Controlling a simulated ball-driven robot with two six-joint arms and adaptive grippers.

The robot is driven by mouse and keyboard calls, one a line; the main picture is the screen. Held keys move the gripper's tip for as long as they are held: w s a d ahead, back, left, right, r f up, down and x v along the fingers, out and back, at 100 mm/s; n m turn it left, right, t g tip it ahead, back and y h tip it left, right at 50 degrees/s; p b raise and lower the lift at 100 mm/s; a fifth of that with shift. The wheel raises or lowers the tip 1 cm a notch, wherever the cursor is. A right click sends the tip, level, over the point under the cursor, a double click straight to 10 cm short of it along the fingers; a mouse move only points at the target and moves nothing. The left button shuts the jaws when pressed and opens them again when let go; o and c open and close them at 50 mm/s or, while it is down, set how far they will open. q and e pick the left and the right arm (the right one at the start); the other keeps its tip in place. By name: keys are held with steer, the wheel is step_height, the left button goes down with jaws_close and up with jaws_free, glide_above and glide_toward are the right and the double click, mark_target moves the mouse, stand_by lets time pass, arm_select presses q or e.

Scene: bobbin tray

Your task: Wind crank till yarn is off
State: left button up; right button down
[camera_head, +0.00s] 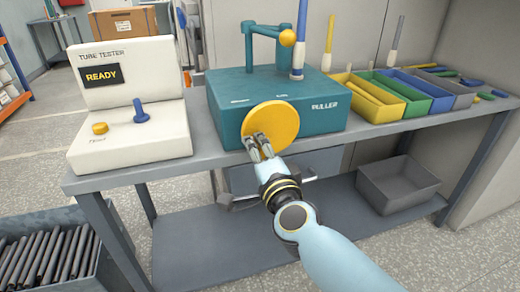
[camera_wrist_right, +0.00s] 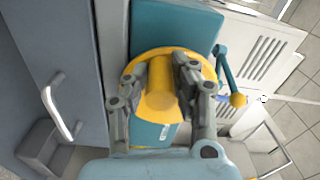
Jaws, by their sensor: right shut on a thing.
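The teal puller (camera_head: 225,95) stands on the workbench, with a round yellow crank disc (camera_head: 284,117) on its front face. My right gripper (camera_head: 258,145) reaches up to the disc from below right. In the right wrist view its fingers (camera_wrist_right: 160,88) close on both sides of the thick yellow crank handle (camera_wrist_right: 159,75) that sticks out of the disc. A blue tube (camera_head: 302,20) stands upright on top of the puller, with a whitish section (camera_head: 297,58) around its lower part. I cannot tell how much yarn is there. My left gripper is out of view.
A teal frame (camera_head: 250,45) with a yellow ball (camera_head: 287,38) rises from the puller. The white tube tester (camera_head: 130,110) reading READY is left. Yellow, green, blue and grey bins (camera_head: 375,112) stand right, some holding tubes. A crate of dark rods (camera_head: 60,220) is lower left.

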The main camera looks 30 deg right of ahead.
mark_target(256, 121)
steer(key=r+m, duration=0.1)
steer(key=m, duration=0.1)
steer(key=m+p, duration=0.1)
steer(key=shift+a+r+m, duration=0.2)
steer(key=shift+r+m, duration=0.15)
steer(key=shift+m, duration=0.05)
steer(key=r+m, duration=0.1)
steer(key=m, duration=0.1)
steer(key=shift+r+m+p, duration=0.1)
steer(key=shift+m+p, duration=0.2)
steer(key=shift+m, duration=0.1)
steer(key=m, duration=0.1)
steer(key=r+m, duration=0.1)
steer(key=m, duration=0.1)
steer(key=shift+d+r+p, duration=0.1)
steer(key=shift+d+p, duration=0.15)
steer(key=shift+p, duration=0.1)
steer(key=shift+s+d+r+m, duration=0.1)
steer(key=shift+d+r+m, duration=0.1)
steer(key=shift+m, duration=0.5)
steer(key=shift+d+r+m, duration=0.1)
steer(key=shift+r+m, duration=0.1)
steer(key=shift+m, duration=0.5)
steer(key=c, duration=1.1)
jaws_free()
